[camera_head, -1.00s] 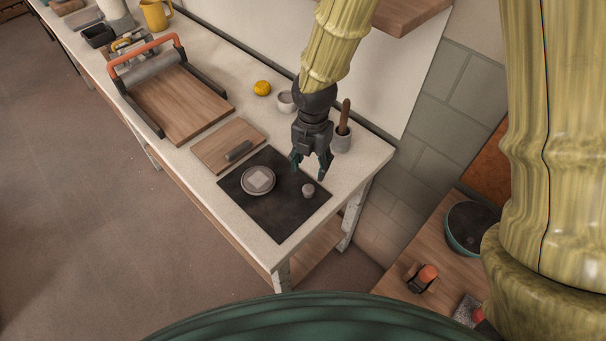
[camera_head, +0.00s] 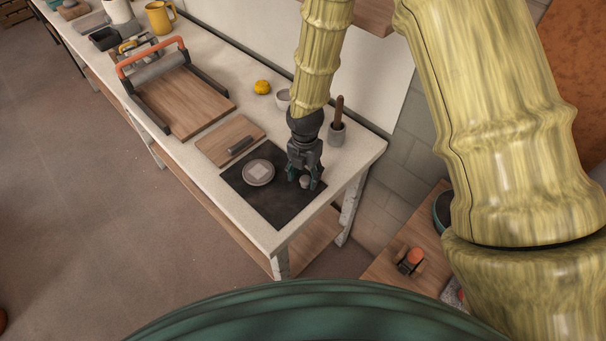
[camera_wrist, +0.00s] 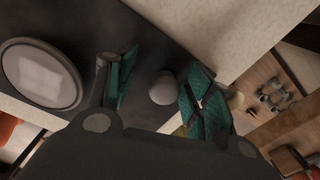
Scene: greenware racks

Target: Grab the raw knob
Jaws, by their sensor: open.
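The raw knob (camera_head: 305,182), a small grey rounded piece, sits on the dark mat (camera_head: 270,213) near its right side. In the wrist view the knob (camera_wrist: 163,88) lies between the two teal-padded fingers, with a gap visible on each side. My gripper (camera_head: 304,184) is open and low over the mat, its fingers astride the knob. It also shows in the wrist view (camera_wrist: 158,90). A round grey disc (camera_head: 258,172) with a pale square on top lies on the mat to the left; it also shows in the wrist view (camera_wrist: 40,76).
A wooden board (camera_head: 231,139) with a dark tool on it lies behind the mat. A grey pot (camera_head: 337,134) holding a brown handle stands behind my gripper, near a white cup (camera_head: 283,99) and a yellow lump (camera_head: 262,87). The mat's front area is clear.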

